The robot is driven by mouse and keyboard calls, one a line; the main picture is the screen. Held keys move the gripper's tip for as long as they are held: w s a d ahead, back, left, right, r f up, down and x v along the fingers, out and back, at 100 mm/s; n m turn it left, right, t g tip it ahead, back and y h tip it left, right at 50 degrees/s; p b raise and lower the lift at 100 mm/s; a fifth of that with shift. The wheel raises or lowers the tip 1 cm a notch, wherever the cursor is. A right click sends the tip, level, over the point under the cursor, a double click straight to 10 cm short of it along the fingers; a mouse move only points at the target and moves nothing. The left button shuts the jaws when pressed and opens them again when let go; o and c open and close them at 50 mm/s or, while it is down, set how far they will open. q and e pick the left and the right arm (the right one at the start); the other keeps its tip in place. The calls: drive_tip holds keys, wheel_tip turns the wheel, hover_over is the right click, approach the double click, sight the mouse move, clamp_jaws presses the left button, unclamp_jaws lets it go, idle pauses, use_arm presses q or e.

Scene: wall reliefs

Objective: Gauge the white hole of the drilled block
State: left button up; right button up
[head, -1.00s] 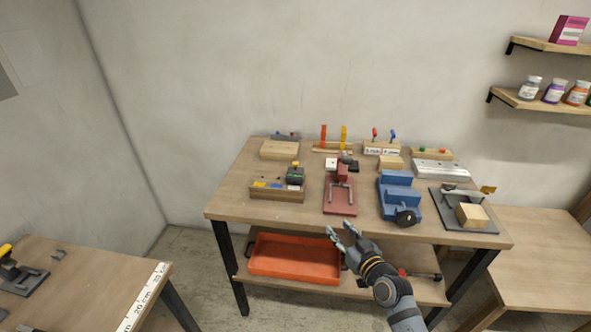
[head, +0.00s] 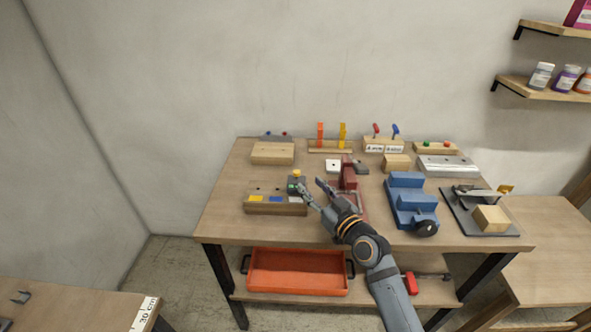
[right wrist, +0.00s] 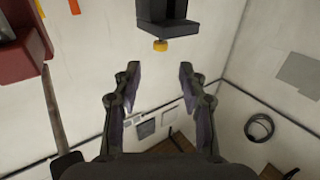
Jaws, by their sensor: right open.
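A low wooden block (head: 262,209) with yellow, blue and pale patches along it lies at the front left of the table; I cannot make out a white-marked hole in it. A dark device (head: 297,181) with a yellow knob and a green spot stands at its right end. It also shows in the right wrist view (right wrist: 163,12), beyond the fingertips. My right gripper (head: 309,187) is open and empty, beside the dark device in the head view. Red-handled (head: 376,129) and blue-handled (head: 395,130) pieces stand in a labelled wooden rack (head: 371,147). My left gripper is not in view.
A red press (head: 349,176) stands just behind my right gripper, and a blue vise (head: 405,203) to its right. A dark plate (head: 458,220) holds a wooden block at the right. An orange tray (head: 298,288) sits on the lower shelf.

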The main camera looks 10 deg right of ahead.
sight(299, 174)
drive_tip(key=x, duration=0.4)
drive_tip(key=shift+w+a+p, duration=0.1)
drive_tip(key=shift+w+p, duration=0.15)
drive_tip(key=shift+p, duration=0.05)
drive_tip(key=x, duration=0.4)
drive_tip(key=shift+w+f, duration=0.1)
drive_tip(key=shift+f, duration=0.05)
drive_tip(key=shift+w, duration=0.1)
drive_tip(key=c, duration=0.5)
clamp_jaws()
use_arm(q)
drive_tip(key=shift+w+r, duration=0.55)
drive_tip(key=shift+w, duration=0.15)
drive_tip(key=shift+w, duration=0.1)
